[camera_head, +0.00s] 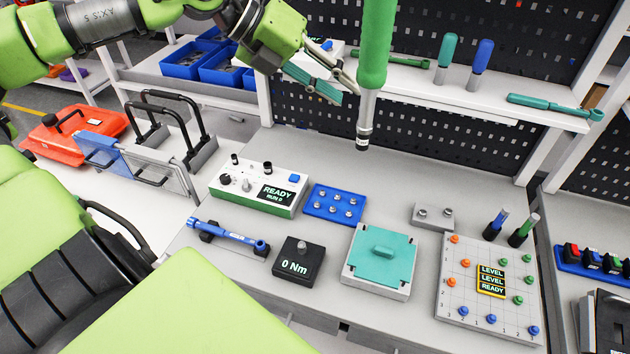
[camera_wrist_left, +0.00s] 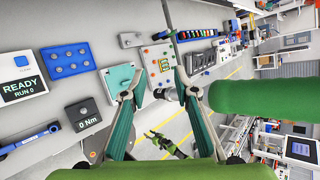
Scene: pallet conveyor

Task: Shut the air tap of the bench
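I cannot pick out the air tap for certain in either view. A pale box with a blue part (camera_head: 326,46) on the back shelf is partly hidden behind my left gripper, and I cannot tell whether it is the tap. My left gripper (camera_head: 347,92) is in the air above the back of the bench (camera_head: 300,150). In the left wrist view its fingers (camera_wrist_left: 160,98) are apart with nothing held between them. The green hanging tool (camera_head: 374,45) hangs close beside it, its metal tip pointing down. A small green and dark gripper, probably my right one, shows low in the left wrist view (camera_wrist_left: 165,145).
The bench holds a READY box (camera_head: 260,190), blue bolt tray (camera_head: 334,204), torque wrench (camera_head: 228,234), 0 Nm tester (camera_head: 297,262), teal-topped fixture (camera_head: 380,258) and pegged plate (camera_head: 488,290). Screwdrivers (camera_head: 447,52) stand on the shelf. Bare bench shows behind the bolt tray.

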